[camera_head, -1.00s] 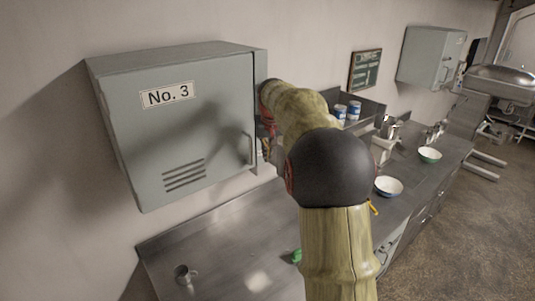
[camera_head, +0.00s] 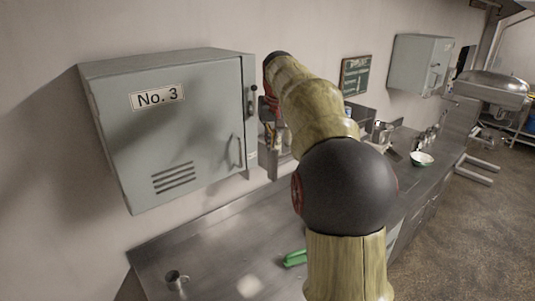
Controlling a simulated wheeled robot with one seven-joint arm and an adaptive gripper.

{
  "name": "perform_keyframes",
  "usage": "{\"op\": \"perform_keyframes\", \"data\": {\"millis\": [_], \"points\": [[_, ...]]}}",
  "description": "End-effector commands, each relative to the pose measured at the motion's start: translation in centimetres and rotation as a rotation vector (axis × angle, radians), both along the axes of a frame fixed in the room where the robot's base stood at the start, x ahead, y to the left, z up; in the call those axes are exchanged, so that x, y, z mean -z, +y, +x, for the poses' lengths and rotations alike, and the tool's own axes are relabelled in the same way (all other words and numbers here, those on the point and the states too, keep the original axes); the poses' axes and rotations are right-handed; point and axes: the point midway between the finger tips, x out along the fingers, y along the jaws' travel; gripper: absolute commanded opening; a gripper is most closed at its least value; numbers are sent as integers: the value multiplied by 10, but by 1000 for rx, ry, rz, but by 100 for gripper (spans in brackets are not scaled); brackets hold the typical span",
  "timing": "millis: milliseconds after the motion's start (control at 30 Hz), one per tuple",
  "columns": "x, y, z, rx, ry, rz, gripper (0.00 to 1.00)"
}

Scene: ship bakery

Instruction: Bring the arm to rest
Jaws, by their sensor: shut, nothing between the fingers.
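My arm (camera_head: 345,265) rises from the bottom of the head view, bends at a black round joint and reaches up and away beside the grey cabinet marked No. 3 (camera_head: 180,125). My gripper (camera_head: 273,138) shows small and partly covered, hanging below the far end of the arm, just right of the cabinet. Its fingers look shut with nothing held, though their tips are hard to make out. I see no clear contact with the cabinet.
A steel counter (camera_head: 215,255) runs below, with a metal mug (camera_head: 176,280) and a green object (camera_head: 295,258). A second cabinet (camera_head: 420,64) and a dark board (camera_head: 356,76) are on the wall.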

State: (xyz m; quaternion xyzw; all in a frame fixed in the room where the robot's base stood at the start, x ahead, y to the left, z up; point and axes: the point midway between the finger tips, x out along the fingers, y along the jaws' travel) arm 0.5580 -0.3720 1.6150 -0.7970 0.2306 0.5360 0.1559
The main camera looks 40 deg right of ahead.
Motion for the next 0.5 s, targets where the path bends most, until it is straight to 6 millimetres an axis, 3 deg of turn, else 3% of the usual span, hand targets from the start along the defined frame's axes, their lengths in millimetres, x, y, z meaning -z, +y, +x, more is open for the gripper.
{"op": "perform_keyframes", "data": {"millis": [500], "points": [[-7, -3, 0, 9, -15, -6, 0]]}}
